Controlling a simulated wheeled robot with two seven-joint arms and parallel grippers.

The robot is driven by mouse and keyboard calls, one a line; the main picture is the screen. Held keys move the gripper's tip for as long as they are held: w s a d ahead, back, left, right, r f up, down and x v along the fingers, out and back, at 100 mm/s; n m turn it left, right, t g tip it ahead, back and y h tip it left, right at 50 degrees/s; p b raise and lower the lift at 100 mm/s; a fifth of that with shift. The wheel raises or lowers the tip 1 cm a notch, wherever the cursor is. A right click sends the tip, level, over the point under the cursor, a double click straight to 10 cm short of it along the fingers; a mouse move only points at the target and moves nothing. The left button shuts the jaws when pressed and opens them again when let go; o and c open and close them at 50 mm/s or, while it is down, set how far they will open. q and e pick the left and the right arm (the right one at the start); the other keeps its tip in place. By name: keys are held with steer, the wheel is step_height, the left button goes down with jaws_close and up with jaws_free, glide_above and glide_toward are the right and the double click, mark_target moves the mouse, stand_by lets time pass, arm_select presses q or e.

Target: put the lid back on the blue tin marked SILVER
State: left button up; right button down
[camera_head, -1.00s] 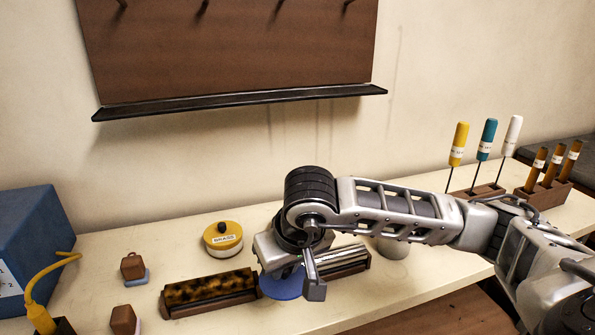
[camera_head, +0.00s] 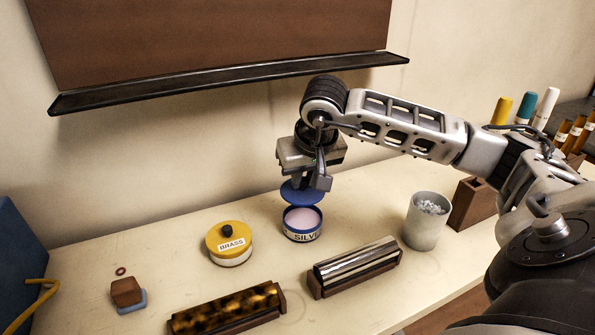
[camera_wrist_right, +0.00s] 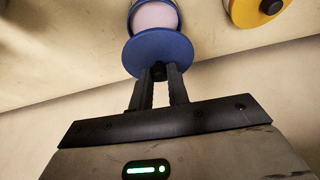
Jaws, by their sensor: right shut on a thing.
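The blue tin marked SILVER (camera_head: 302,225) stands upright and open on the bench, with pale pinkish contents showing. In the right wrist view its open mouth (camera_wrist_right: 154,16) shows at the top, partly covered by the lid. The blue lid (camera_head: 300,193) is held just above the tin, toward its back edge, and apart from or near its rim; I cannot tell whether they touch. My right gripper (camera_head: 308,180) is shut on the lid's knob; the wrist view shows both fingers (camera_wrist_right: 158,75) closed on the dark knob. My left gripper is not in view.
A yellow-lidded BRASS tin (camera_head: 229,244) stands left of the blue tin. In front are a holder with a silvery roll (camera_head: 355,267) and one with a mottled roll (camera_head: 228,308). A grey cup (camera_head: 427,221) stands right. A wall ledge (camera_head: 240,82) runs behind.

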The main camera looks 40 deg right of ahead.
mark_target(306, 195)
steer(key=shift+s+f, duration=0.1)
steer(key=shift+f, duration=0.35)
steer(key=shift+f+b, duration=0.35)
steer(key=shift+b, duration=0.15)
step_height(306, 195, down, 4)
steer(key=b, duration=0.3)
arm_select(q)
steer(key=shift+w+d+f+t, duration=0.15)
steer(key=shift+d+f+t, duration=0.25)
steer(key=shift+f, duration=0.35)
arm_select(e)
steer(key=shift+f, duration=0.15)
arm_select(q)
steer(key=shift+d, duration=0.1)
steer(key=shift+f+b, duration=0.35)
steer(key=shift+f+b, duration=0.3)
steer(key=shift+b, duration=0.05)
arm_select(e)
steer(key=shift+f, duration=0.15)
stand_by(0.4)
steer(key=c, duration=0.8)
jaws_free()
